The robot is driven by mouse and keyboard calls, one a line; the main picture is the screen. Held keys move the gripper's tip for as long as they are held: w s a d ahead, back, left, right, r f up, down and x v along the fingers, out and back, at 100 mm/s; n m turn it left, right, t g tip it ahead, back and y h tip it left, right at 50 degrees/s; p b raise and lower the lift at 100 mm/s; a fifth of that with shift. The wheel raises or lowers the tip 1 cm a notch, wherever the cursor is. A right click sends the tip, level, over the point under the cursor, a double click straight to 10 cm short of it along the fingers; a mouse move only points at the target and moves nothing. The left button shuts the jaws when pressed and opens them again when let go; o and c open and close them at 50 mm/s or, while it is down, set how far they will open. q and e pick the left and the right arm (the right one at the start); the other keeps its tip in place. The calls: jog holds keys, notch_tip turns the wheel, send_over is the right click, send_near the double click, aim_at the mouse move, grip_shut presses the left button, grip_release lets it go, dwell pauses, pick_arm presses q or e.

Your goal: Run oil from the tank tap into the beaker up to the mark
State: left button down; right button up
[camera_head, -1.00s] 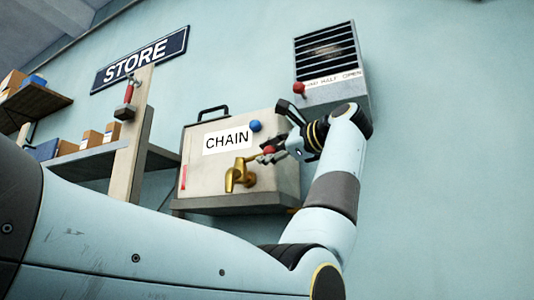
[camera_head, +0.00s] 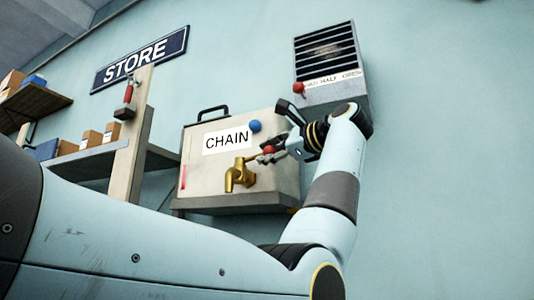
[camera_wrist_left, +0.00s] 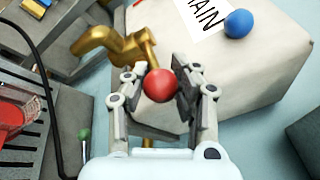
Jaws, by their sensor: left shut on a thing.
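The oil tank (camera_head: 200,180), a pale box labelled CHAIN, sits against the wall in the head view. Its brass tap (camera_head: 238,175) sticks out of the front; the tap also shows in the left wrist view (camera_wrist_left: 103,44). A red ball knob (camera_wrist_left: 160,85) ends the tap's lever. My left gripper (camera_head: 268,152) is shut on this red knob, with a finger on each side of it in the left wrist view (camera_wrist_left: 162,88). A vessel with red liquid (camera_wrist_left: 14,118), perhaps the beaker, is cut off at the left edge there. My right gripper is not in view.
A blue ball (camera_head: 255,126) is on the tank. A vent box (camera_head: 330,60) with a red knob (camera_head: 299,88) hangs above my left wrist. Shelves with boxes (camera_head: 91,138) stand left. A grey slatted surface (camera_wrist_left: 55,130) lies beneath the vessel.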

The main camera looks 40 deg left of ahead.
pick_arm(q)
jog(key=c, duration=1.5)
grip_release()
jog(key=shift+w+r, duration=0.1)
jog(key=shift+r, duration=0.2)
jog(key=o, duration=0.5)
jog(key=shift+w+d+f, duration=0.1)
jog(key=shift+w+d, duration=0.1)
jog(key=shift+w, duration=0.15)
jog(key=shift+o, duration=0.3)
jog(key=shift+s, duration=0.2)
jog(key=shift+f, duration=0.1)
jog(key=s+d, duration=0.1)
jog(key=d, duration=1)
jog(key=shift+s+d, duration=0.15)
jog(key=shift+d, duration=0.25)
